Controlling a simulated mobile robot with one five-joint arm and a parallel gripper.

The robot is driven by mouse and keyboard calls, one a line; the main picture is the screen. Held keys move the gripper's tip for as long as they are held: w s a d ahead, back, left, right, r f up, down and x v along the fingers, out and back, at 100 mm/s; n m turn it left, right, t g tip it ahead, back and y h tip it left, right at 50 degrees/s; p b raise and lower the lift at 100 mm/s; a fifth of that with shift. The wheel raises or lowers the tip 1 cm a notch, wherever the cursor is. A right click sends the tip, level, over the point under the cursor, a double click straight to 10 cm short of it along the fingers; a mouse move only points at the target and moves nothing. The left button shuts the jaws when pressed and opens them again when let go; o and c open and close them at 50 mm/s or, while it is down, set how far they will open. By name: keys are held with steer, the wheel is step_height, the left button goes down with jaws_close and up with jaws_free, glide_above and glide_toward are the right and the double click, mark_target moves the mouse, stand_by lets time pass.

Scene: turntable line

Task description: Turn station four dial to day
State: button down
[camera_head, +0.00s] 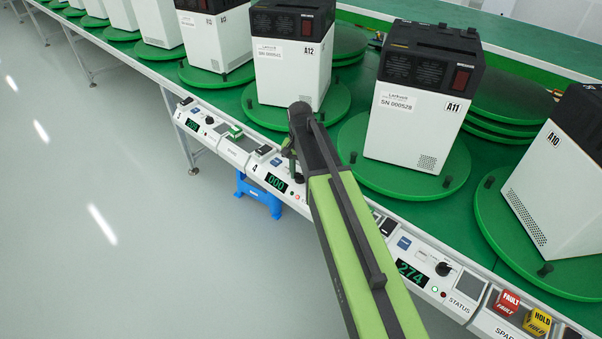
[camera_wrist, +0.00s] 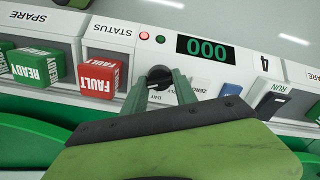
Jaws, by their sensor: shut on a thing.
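The station four panel carries a display (camera_wrist: 208,48) reading 000, and the "4" label is beside it; the display (camera_head: 276,182) also shows in the head view. The dial (camera_wrist: 158,74) is a dark round knob on that panel, with a "DAY" label printed close by, partly covered. My gripper (camera_wrist: 161,84) is shut on the dial, one green finger on each side of it. In the head view my gripper (camera_head: 294,168) reaches down to the panel and mostly hides the dial. The dial's exact pointing is hard to read.
A red FAULT block (camera_wrist: 100,74) and a green READY block (camera_wrist: 37,65) stand beside the dial. A blue button (camera_wrist: 230,89) and a RUN switch (camera_wrist: 271,106) lie on the other side. White unit A12 (camera_head: 290,75) stands behind on a green turntable. A blue stool (camera_head: 258,197) is below.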

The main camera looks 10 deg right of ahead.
steer(key=n, duration=0.6)
steer(key=shift+n, duration=0.4)
steer(key=n, duration=0.5)
steer(key=shift+n, duration=0.7)
steer(key=c, duration=1.3)
jaws_free()
steer(key=shift+o, duration=0.2)
step_height(320, 180, up, 17)
steer(key=p, duration=1.7)
steer(key=shift+r, duration=0.2)
